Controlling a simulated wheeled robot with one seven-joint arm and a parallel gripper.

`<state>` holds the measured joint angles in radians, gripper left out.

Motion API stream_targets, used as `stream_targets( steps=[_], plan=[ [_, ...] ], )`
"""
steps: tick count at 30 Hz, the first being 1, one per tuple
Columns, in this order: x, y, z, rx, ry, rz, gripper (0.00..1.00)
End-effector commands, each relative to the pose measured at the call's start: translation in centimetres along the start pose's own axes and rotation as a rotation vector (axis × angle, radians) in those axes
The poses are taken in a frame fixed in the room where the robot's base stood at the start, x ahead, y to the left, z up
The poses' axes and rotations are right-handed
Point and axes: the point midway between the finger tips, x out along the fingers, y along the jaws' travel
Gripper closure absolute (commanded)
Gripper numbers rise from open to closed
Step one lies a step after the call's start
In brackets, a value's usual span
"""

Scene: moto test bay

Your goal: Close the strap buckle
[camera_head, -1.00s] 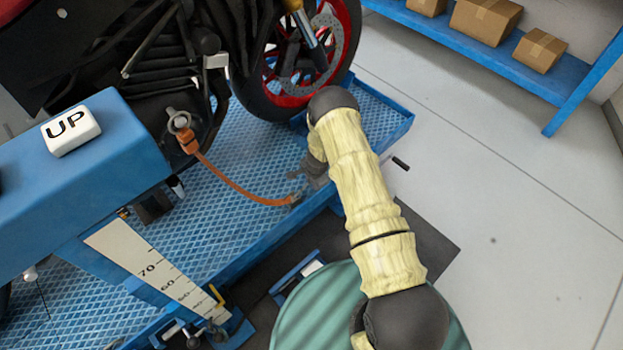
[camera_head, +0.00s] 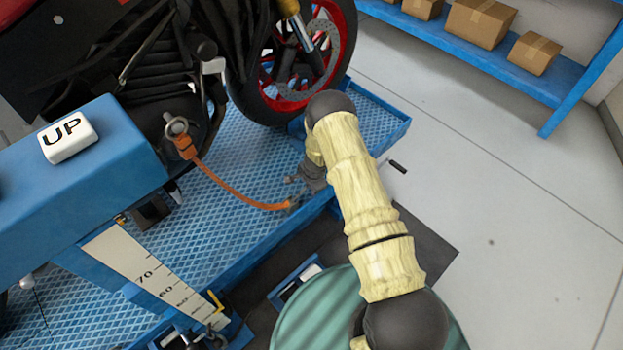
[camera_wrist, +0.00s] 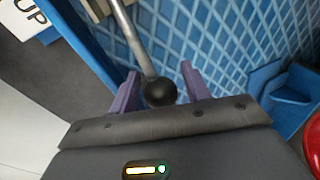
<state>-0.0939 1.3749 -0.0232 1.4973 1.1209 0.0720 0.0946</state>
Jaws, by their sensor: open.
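An orange strap (camera_head: 236,192) runs from a metal ring (camera_head: 177,126) on the motorcycle down to the edge of the blue lift platform (camera_head: 240,160). Its lower end meets a small grey fitting (camera_head: 293,203), perhaps the buckle, too small to make out. My gripper (camera_head: 297,180) is just above that end. In the wrist view, a metal lever (camera_wrist: 130,38) ends in a black ball knob (camera_wrist: 160,92). My gripper (camera_wrist: 157,82) is open, with one purple finger on each side of the knob. Small gaps show between fingers and knob. The lever's base is out of that view.
The motorcycle's front wheel (camera_head: 300,58) stands on the platform behind my gripper. A blue beam (camera_head: 110,185) with a white UP block (camera_head: 68,139) is at the left. A green round object (camera_head: 330,318) is below my arm. Open floor (camera_head: 490,190) lies at the right.

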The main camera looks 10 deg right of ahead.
Motion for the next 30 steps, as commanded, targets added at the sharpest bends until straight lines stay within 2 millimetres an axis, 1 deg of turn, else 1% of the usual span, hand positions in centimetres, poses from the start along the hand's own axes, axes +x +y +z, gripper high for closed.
stream_targets(
  steps=[5,24,27,30],
  plan=[
    [-2.2,0.1,-0.1,0.002,0.000,0.002,0.48],
    [-14.8,0.1,-0.2,0.004,-0.002,-0.001,0.48],
    [-16.2,0.1,-0.2,0.005,-0.001,-0.001,0.48],
    [-17.0,0.2,-0.2,0.005,-0.002,-0.001,0.48]
  ],
)
